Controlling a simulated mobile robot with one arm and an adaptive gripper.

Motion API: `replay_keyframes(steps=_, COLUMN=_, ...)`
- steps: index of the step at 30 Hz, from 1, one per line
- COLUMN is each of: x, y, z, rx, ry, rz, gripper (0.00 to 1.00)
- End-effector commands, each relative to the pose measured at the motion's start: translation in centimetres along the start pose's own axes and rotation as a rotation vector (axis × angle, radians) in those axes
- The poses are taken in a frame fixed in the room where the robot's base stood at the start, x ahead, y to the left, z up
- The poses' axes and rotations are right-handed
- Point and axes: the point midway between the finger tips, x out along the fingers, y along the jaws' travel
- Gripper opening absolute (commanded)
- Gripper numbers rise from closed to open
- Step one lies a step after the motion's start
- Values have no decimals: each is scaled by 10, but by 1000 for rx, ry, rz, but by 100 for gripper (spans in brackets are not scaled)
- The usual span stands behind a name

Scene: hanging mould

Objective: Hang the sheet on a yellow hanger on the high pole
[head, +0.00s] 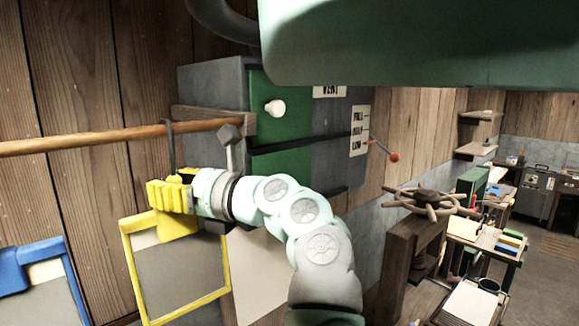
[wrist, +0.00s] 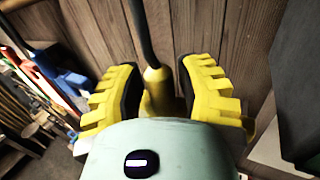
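A yellow hanger (head: 222,262) hangs upright below the wooden pole (head: 80,140), with a grey sheet (head: 178,275) inside its frame. Its dark hook (head: 168,145) rises to the pole and appears to curve over it; exact contact is too small to tell. My gripper (head: 168,195) is at the hanger's neck, just below the pole. The lower neck is hidden by my gripper's body.
A blue hanger (head: 62,255) with a grey sheet is at the left. The pole ends at a wooden bracket (head: 205,118) beside a grey and green cabinet (head: 285,135). A handwheel (head: 430,200) and a cluttered bench (head: 485,240) stand at the right.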

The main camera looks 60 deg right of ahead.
Motion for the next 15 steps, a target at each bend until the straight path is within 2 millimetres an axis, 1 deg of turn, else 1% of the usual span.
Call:
replay_keyframes(steps=1, x=0, y=0, z=0, rx=0, ry=0, rz=1, gripper=41)
replay_keyframes(steps=5, x=0, y=0, z=0, rx=0, ry=0, rz=1, gripper=55)
replay_keyframes(steps=12, x=0, y=0, z=0, rx=0, ry=1, rz=0, gripper=55)
replay_keyframes(steps=15, x=-5, y=-1, z=0, rx=1, ry=0, rz=-3, gripper=55)
